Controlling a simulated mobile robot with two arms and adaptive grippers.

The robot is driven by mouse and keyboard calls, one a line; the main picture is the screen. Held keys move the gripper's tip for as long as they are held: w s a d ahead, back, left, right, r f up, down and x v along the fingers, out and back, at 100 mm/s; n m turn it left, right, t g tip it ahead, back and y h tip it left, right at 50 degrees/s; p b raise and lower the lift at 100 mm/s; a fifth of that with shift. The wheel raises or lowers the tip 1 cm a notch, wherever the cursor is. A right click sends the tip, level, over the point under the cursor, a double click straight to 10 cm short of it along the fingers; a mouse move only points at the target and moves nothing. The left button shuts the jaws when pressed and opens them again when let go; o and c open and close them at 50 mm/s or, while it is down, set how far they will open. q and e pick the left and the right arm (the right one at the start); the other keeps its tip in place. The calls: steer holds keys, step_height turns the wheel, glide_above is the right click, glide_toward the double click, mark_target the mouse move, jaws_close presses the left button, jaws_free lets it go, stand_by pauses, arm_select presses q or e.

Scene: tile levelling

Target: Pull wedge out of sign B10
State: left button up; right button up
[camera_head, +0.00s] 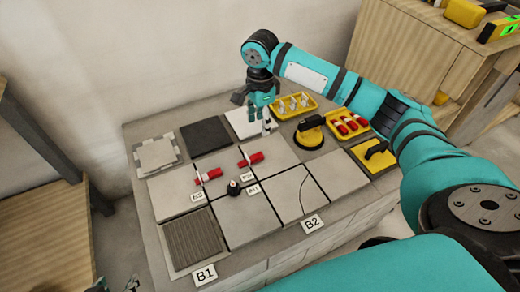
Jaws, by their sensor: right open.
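Two red wedges lie across white clips on the tile bed: the left red wedge (209,175) and the right red wedge (256,158). Small white signs stand near them: one left sign (197,196) and two by the middle, the upper sign (247,176) and the lower sign (253,189). Their lettering is too small to read surely, so I cannot tell which is B10. My right gripper (262,108) points down over the back tile, open, away from both wedges. A white upright piece (266,127) shows just below its fingers; contact is unclear. My left gripper is out of view.
A black knob (234,188) stands mid-bed. Signs B1 (205,275) and B2 (312,223) mark the front edge.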

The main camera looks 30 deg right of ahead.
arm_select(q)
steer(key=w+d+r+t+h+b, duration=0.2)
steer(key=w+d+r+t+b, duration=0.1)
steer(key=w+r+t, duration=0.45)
arm_select(e)
glide_above(260, 155)
step_height(260, 155, down, 8)
steer(key=shift+d+r, duration=0.1)
steer(key=shift+r, duration=0.15)
step_height(260, 155, down, 3)
steer(key=shift+b, duration=0.3)
step_height(260, 155, down, 3)
steer(key=shift+w+f+b, duration=0.1)
steer(key=shift+f+b, duration=0.05)
steer(key=shift+b, duration=0.5)
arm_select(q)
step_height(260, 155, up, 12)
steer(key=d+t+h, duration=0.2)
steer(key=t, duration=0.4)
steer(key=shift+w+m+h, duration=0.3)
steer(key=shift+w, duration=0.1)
arm_select(e)
steer(key=shift+f, duration=0.1)
steer(key=shift+c, duration=0.4)
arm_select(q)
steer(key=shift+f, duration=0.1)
arm_select(e)
jaws_close()
